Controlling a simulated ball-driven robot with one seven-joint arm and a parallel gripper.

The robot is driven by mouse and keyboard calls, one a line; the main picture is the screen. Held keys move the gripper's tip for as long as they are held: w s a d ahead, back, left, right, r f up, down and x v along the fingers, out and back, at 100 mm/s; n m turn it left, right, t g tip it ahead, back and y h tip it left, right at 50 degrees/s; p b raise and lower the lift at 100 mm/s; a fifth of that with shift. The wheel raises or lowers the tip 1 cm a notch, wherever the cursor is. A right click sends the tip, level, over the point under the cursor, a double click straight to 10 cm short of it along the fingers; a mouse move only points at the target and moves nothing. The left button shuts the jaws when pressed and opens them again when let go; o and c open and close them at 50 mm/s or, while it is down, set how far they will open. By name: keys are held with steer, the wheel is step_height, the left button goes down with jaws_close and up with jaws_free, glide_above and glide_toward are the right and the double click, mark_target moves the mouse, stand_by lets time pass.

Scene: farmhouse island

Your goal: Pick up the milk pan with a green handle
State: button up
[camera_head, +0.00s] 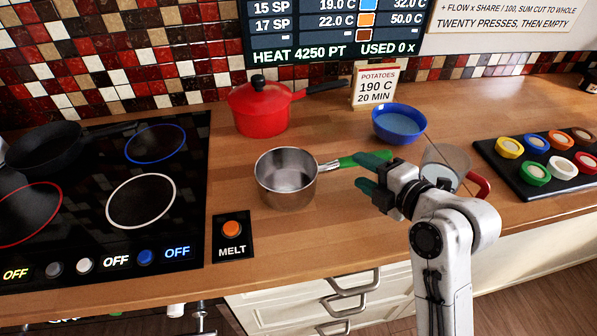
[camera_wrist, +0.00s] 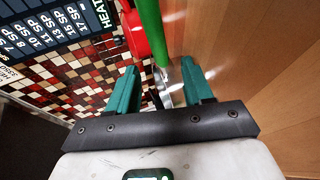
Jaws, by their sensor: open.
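The milk pan (camera_head: 287,180) is a small steel pan standing upright on the wooden counter, right of the hob. Its green handle (camera_head: 352,161) points right, toward my gripper. My gripper (camera_head: 364,171) is open, with its green fingertips close to the handle's end; in the head view they partly overlap it. In the wrist view, the green handle (camera_wrist: 150,32) runs up beyond the gap between the open fingers (camera_wrist: 161,75). I cannot tell whether the fingers touch the handle. Nothing is held.
A red lidded pot (camera_head: 262,108) stands behind the pan, and a blue bowl (camera_head: 398,125) behind the handle. A clear jug with a red handle (camera_head: 478,185) is right of my gripper. The hob (camera_head: 185,190) and MELT button (camera_head: 231,229) lie left. Counter in front is clear.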

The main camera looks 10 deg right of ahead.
mark_target(350, 164)
steer(key=shift+p+x, duration=0.8)
steer(key=shift+x, duration=2.65)
jaws_close()
